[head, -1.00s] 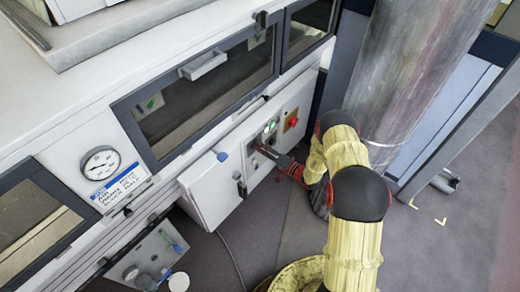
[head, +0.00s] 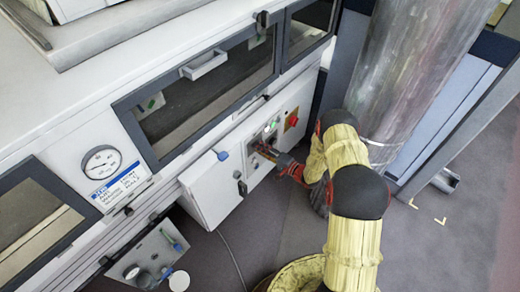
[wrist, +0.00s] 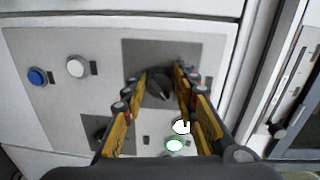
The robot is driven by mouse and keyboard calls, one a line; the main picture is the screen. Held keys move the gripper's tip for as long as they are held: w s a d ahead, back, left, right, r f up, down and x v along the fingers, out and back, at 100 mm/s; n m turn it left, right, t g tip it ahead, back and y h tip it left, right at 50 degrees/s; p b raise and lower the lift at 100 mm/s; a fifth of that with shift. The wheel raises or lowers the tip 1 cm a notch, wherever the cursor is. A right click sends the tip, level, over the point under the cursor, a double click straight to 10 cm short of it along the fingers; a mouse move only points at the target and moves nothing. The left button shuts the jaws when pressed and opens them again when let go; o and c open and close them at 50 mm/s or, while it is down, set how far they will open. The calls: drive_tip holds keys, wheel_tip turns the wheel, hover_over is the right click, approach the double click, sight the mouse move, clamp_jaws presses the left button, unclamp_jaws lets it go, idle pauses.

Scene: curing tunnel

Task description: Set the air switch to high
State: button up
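A dark rotary knob (wrist: 159,84) with a pale pointer line sits on a grey square plate (wrist: 132,52) in the wrist view. My gripper (wrist: 158,78) is open, with one yellow-padded finger on each side of this knob. I cannot tell whether the fingers touch it. A second dark knob (wrist: 97,127) is partly hidden behind the left finger. No legible label shows which knob is the air switch. In the head view my gripper (head: 264,151) is at the control panel (head: 295,107) and covers the knobs.
A green lit button (wrist: 174,145) and a white part (wrist: 181,127) are close to the right finger. A blue button (wrist: 37,76) and a white button (wrist: 77,67) are to the left.

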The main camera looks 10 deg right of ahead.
drive_tip(key=o, duration=0.4)
drive_tip(key=shift+d, duration=0.1)
drive_tip(key=v, duration=1.2)
idle(0.4)
